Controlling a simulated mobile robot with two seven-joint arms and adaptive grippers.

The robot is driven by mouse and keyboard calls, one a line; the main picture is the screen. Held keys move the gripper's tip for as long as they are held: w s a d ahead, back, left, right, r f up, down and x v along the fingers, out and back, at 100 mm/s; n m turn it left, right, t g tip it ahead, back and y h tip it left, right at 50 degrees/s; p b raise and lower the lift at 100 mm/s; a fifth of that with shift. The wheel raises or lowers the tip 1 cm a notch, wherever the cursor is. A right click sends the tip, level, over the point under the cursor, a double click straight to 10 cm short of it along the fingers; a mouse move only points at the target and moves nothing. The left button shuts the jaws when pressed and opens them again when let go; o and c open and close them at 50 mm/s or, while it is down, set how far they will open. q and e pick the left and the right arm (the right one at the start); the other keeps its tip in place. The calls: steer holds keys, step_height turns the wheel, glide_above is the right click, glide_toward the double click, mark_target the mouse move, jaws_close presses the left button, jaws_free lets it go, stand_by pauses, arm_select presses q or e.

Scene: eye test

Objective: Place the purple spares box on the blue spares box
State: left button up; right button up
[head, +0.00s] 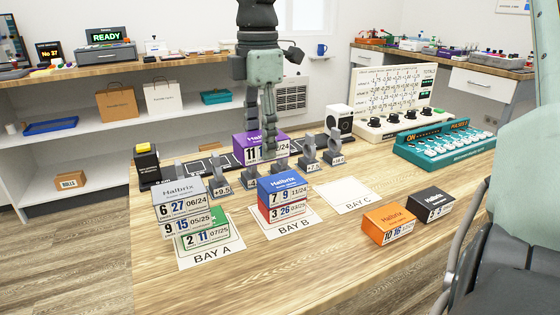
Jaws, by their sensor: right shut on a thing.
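The purple spares box (244,144) is behind the Bay B stack, with its numbered label facing me. My right gripper (268,152) reaches down from above and is shut on it, its fingers covering part of the box. I cannot tell whether the box touches the surface below. The blue spares box (283,183) lies on a red box (288,211) on the Bay B mat (312,222). Its top is bare; the purple box is apart from it, farther back. My left gripper is not in view.
At Bay A a grey box (178,187) tops a stack. The Bay C mat (347,196) is empty. Orange (389,219) and black (430,199) boxes lie right. Grey upright stands (309,154) line the back. A teal console (447,143) stands behind right.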

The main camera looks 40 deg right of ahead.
steer(key=d+f, duration=0.2)
steer(key=d, duration=0.2)
steer(key=shift+s+d+f, duration=0.25)
steer(key=shift+s+f, duration=0.15)
step_height(320, 180, down, 4)
steer(key=shift+r+p, duration=0.1)
steer(key=shift+p, duration=0.45)
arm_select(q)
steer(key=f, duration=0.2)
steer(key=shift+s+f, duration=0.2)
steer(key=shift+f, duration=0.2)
